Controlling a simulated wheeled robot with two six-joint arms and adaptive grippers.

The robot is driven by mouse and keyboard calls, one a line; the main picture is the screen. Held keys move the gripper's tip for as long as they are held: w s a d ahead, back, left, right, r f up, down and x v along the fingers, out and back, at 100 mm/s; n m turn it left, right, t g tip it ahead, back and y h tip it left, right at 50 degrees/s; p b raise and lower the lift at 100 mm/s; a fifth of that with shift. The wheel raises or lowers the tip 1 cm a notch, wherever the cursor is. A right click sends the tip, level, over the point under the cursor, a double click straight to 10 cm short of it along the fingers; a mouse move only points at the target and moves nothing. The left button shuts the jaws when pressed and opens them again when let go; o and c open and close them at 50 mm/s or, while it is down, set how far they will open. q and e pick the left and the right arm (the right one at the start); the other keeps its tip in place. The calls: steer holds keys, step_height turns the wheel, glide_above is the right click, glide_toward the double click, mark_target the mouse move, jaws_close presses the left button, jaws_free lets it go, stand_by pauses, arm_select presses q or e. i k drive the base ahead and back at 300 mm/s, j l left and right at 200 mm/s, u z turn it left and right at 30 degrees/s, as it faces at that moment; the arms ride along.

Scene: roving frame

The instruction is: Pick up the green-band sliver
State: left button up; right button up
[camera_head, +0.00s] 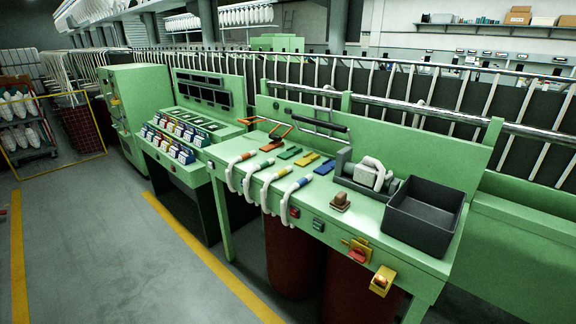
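Several white slivers hang over the front edge of the green bench (237,190), each with a small coloured band near its top end. The one that appears to have the green band is the second from the left (248,182); its band is small and hard to make out. The leftmost sliver (230,175) has a reddish band, and the rightmost sliver (284,208) has a blue band. The slivers hang side by side, close together. Neither of my grippers is in view.
Red, green (290,152), yellow (306,160) and blue (325,167) tabs lie behind the slivers. A grey bin (425,215) and a grey device with a white part (372,174) stand right. Dark red cans are below. The floor (95,240) in front is clear.

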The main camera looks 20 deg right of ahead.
mark_target(268, 162)
steer(key=i+j+z, duration=0.1)
steer(key=z, duration=0.35)
steer(key=i+j+z, duration=0.2)
steer(key=z, duration=0.25)
steer(key=i+j+z, duration=0.15)
steer(key=z, duration=0.3)
steer(key=i+j+z, duration=0.15)
steer(key=j, duration=0.5)
steer(key=i+j+z, duration=0.15)
steer(key=j, duration=0.55)
steer(key=i+j+z, duration=0.15)
steer(key=j, duration=0.6)
steer(key=i+j+z, duration=0.15)
steer(key=j, duration=0.55)
steer(key=i+j+z, duration=0.15)
steer(key=j, duration=0.6)
